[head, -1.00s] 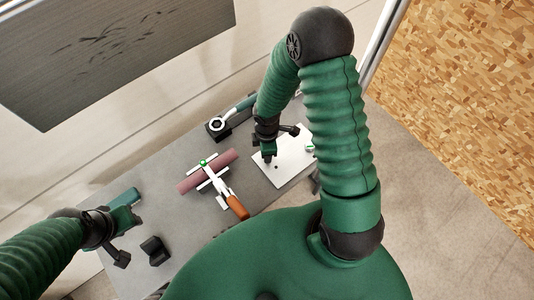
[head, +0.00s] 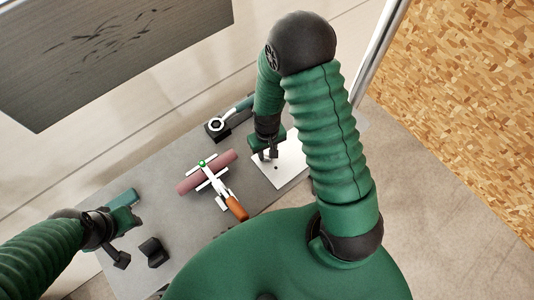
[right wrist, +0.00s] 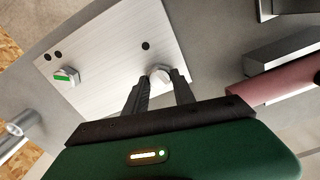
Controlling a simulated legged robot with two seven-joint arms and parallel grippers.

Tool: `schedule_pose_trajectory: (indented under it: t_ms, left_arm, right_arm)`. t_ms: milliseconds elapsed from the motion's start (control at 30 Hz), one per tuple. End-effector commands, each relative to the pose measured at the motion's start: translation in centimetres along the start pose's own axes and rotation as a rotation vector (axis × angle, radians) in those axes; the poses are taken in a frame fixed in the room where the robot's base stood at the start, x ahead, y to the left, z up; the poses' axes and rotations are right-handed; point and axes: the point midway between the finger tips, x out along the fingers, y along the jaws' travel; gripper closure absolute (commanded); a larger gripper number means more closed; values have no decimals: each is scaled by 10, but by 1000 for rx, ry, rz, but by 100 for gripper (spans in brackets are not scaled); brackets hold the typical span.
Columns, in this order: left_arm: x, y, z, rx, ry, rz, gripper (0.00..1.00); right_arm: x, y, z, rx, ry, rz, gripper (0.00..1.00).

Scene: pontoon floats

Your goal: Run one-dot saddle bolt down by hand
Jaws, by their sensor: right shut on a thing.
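A pale metal plate (head: 290,168) lies on the grey table. It fills the upper left of the right wrist view (right wrist: 105,60). A silver hex bolt (right wrist: 158,73) stands on it beside a single black dot (right wrist: 145,45). My right gripper (right wrist: 162,82) is shut on this bolt's head, one finger on each side. In the head view the right gripper (head: 268,155) is over the plate's left part. A second bolt (right wrist: 66,77) with a green mark stands near two black dots at another corner; my arm hides it in the head view. My left gripper (head: 122,240) is low at the left; its jaw opening is unclear.
A maroon cylinder (head: 189,184) with white crosspieces and an orange handle (head: 237,208) lies left of the plate. A ring-ended tool (head: 216,125) rests in a black holder at the back. A black block (head: 154,251) sits near the left gripper. Bare table lies between.

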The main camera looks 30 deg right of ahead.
Motion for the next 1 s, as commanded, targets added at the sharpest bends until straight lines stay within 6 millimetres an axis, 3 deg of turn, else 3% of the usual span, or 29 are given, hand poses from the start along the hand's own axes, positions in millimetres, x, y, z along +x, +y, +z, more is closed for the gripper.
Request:
schedule_pose_trajectory:
  t_ms: [100,200,300,567,833,1000]
  left_arm:
    - [-11,0,-3,0,0,0,64]
    - [-18,0,-4,0,0,0,64]
    - [-18,0,-4,0,0,0,64]
    - [-20,0,-5,0,0,0,64]
    - [-53,0,-13,0,0,0,64]
    - [-58,0,-14,0,0,0,64]
  right_arm:
    - [-2,-1,6,429,-16,5,100]
    - [-1,-1,7,725,-18,6,100]
    - [2,-2,6,841,-17,5,100]
    - [1,-2,6,874,-17,5,100]
    - [-3,-3,7,1638,-17,15,100]
    - [2,-3,7,1885,-11,18,100]
